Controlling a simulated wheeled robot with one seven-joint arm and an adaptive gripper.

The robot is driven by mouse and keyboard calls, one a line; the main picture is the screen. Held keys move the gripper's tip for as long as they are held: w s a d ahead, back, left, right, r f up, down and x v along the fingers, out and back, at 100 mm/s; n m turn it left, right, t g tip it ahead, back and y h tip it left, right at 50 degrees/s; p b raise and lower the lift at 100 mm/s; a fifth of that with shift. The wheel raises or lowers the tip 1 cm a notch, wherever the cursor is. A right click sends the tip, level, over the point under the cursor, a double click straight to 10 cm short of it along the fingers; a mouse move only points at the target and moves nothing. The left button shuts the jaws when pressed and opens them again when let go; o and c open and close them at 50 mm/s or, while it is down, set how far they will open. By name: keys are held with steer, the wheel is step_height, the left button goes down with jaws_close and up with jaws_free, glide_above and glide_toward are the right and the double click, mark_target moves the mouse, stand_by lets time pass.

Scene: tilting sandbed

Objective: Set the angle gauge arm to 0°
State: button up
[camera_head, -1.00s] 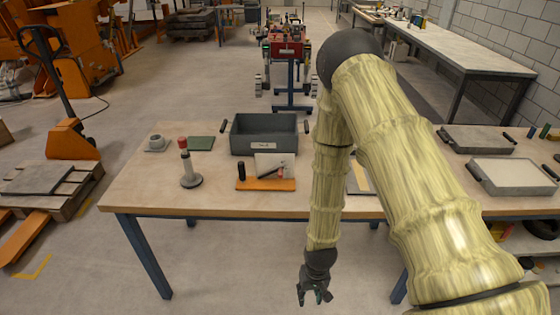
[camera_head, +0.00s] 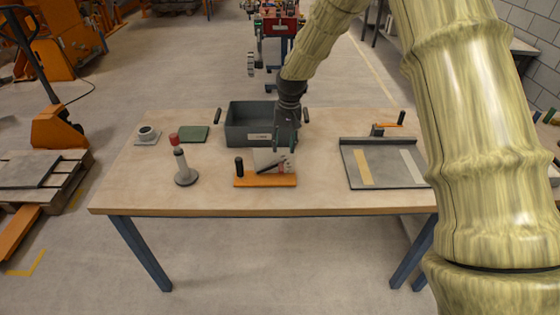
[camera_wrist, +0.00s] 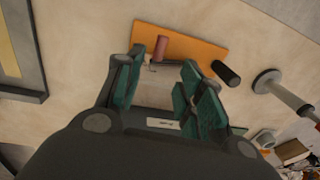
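The likely angle gauge (camera_head: 265,181) stands near the table's front edge: an orange base with an upright pale plate, a black knob at its left and a red grip (camera_head: 285,166) at the plate. The wrist view shows its orange base (camera_wrist: 195,46), the red grip (camera_wrist: 160,47) and the black knob (camera_wrist: 226,73). The arm's angle and any scale marks are too small to read. My gripper (camera_head: 284,148) points down just over the plate and partly hides it. In the wrist view its fingers (camera_wrist: 157,75) are apart, with nothing seen held; contact with the gauge cannot be told.
A dark grey bin (camera_head: 240,128) stands behind the gauge. A post with a red top (camera_head: 182,165), a green pad (camera_head: 194,133) and a small grey round part (camera_head: 147,135) are at left.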

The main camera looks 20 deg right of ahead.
mark_target(282, 166)
steer(key=shift+w+a+f+p, duration=0.15)
steer(key=shift+f+p, duration=0.5)
steer(key=shift+f, duration=1.7)
steer(key=shift+s+a+f+p, duration=0.15)
steer(key=shift+f+p, duration=0.45)
steer(key=shift+f, duration=1.75)
steer(key=shift+w, duration=0.15)
